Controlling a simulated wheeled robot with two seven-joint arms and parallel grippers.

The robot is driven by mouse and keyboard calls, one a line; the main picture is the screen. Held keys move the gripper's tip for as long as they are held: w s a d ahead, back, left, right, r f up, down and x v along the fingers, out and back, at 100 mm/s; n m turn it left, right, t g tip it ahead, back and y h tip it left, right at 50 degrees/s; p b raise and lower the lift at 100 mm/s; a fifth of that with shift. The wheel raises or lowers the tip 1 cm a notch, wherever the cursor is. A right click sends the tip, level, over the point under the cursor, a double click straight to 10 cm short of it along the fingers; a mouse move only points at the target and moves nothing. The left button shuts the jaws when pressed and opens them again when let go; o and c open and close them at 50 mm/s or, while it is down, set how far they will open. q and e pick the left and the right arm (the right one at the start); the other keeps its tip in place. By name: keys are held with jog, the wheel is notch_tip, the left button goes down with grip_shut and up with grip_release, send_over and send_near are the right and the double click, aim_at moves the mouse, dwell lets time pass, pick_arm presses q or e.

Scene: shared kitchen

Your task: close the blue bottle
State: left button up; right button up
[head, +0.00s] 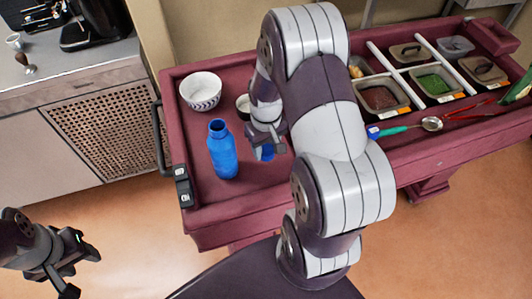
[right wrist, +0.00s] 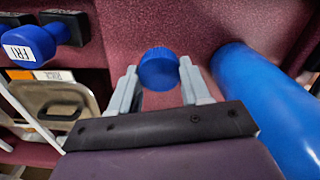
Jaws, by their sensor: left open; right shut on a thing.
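The blue bottle (head: 223,154) stands upright and uncapped on the maroon cart top, left of my right gripper (head: 264,148). Its smooth blue side also shows at the right of the right wrist view (right wrist: 272,108). My right gripper is shut on a round blue cap (right wrist: 159,69), held between the fingertips. In the head view the cap (head: 264,153) is just right of the bottle and apart from it; my arm hides part of the gripper. My left gripper (head: 82,270) is open and empty at the lower left, away from the cart.
A white patterned bowl (head: 201,92) stands behind the bottle, and a small dark-rimmed cup (head: 243,106) sits behind my right gripper. Lidded food containers (head: 383,97), a ladle (head: 431,124) and red tongs (head: 470,112) lie to the right.

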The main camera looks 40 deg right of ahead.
jog(key=s+a+r, duration=0.6)
jog(key=s, duration=0.3)
jog(key=shift+s+a+r, duration=0.2)
jog(key=shift+s+r, duration=0.15)
